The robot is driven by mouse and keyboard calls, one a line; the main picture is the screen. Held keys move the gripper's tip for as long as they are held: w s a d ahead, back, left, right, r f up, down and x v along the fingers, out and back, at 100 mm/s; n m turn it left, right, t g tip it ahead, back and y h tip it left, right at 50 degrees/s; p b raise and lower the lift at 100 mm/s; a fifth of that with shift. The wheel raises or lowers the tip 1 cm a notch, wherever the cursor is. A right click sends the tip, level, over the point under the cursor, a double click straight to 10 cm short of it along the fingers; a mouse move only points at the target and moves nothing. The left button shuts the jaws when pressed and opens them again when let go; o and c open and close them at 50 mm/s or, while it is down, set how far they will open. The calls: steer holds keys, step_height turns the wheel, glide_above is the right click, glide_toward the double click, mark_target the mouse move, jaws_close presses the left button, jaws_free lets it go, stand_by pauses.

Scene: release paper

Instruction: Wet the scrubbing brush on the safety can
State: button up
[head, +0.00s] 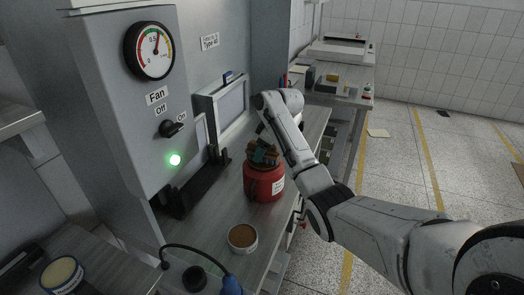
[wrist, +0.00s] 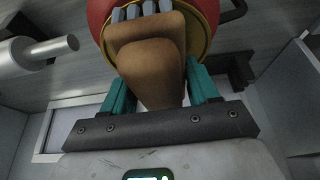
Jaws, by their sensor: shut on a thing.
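The red safety can (head: 264,184) stands upright on the grey worktop, with a pale label on its side. In the wrist view the can (wrist: 96,12) shows at the top, with a brass-coloured round top. My gripper (wrist: 160,84) has two teal fingers shut on the scrubbing brush (wrist: 150,66), one on each side of its brown wooden body. Grey bristle tufts show at the brush's far end, over the can's top. In the head view the brush (head: 262,152) is small and partly hidden right above the can; I cannot tell whether they touch.
An open round tin (head: 242,238) with brown contents stands in front of the can. A dark stand (head: 198,182) is left of it, beside the grey cabinet with a gauge (head: 150,50). A blue-handled tool (head: 231,285) lies at the front. Open floor lies to the right.

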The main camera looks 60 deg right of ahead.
steer(key=shift+r+p, duration=2.1)
steer(key=shift+r, duration=0.2)
steer(key=shift+r+p, duration=0.35)
steer(key=shift+r, duration=0.85)
